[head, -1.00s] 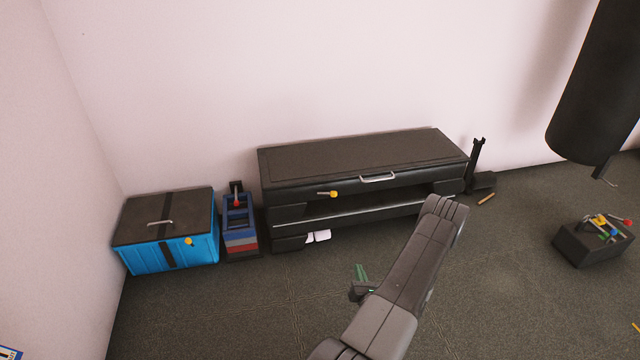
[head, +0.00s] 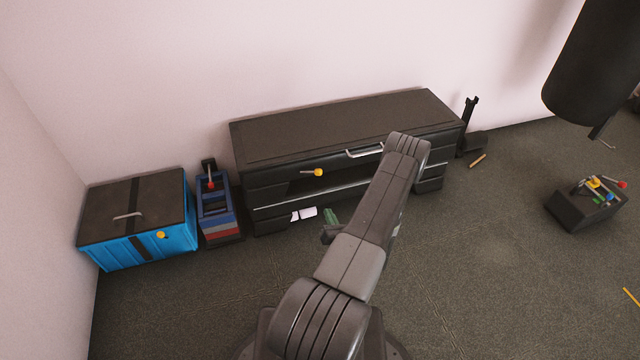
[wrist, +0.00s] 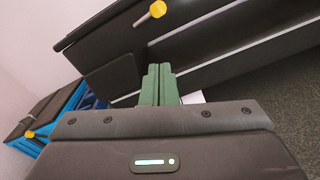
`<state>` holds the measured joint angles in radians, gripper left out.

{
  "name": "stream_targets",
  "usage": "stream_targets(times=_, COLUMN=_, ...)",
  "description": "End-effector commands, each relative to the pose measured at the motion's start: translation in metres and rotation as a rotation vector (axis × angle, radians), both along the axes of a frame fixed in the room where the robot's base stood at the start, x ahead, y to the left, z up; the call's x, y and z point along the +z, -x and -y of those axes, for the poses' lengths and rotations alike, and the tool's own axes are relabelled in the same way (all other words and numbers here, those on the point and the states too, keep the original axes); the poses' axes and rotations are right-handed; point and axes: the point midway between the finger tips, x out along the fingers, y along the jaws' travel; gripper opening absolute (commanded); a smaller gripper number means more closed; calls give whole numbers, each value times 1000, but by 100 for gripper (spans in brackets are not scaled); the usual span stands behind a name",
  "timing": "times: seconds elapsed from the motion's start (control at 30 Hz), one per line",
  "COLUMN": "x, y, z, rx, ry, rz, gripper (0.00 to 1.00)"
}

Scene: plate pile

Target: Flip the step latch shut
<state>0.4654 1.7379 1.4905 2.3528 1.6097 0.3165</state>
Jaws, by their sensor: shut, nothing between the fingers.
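The step (head: 340,125) is a long black bench-like unit against the back wall, with a silver handle on its top front edge. Its latch (head: 318,172) is a short lever with a yellow knob on the left front; the knob also shows at the top of the wrist view (wrist: 158,9), with the lever slanting down-left from it. My gripper (head: 331,215) has green fingers, in front of the step's left half and below the knob. In the wrist view the fingers (wrist: 160,72) are together and empty, apart from the knob.
A blue box (head: 140,220) with a black lid and its own yellow knob (head: 161,235) stands at the left. Beside it is a blue rack with a red knob (head: 211,185). White paper (head: 304,214) lies under the step. A dark box of tools (head: 585,208) stands right.

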Motion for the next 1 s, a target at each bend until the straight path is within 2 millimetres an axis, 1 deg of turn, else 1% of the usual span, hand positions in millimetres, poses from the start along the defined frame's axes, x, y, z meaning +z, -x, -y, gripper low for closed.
stream_targets(times=0.13, x=-1, y=-5, z=-2, rx=2, ry=1, rz=1, gripper=0)
stream_targets(times=0.27, x=-1, y=-21, z=-8, rx=4, ry=2, rz=4, gripper=0)
stream_targets(times=0.6, x=-4, y=-91, z=-31, rx=3, ry=2, rz=4, gripper=0)
stream_targets(times=0.67, x=-1, y=-101, z=-33, rx=2, ry=2, rz=5, gripper=0)
stream_targets(times=0.7, x=5, y=-105, z=-32, rx=1, ry=2, rz=4, gripper=0)
stream_targets(times=0.8, x=13, y=-114, z=-31, rx=0, ry=0, rz=2, gripper=0)
stream_targets(times=1.0, x=22, y=-124, z=-31, rx=0, ry=1, rz=0, gripper=0)
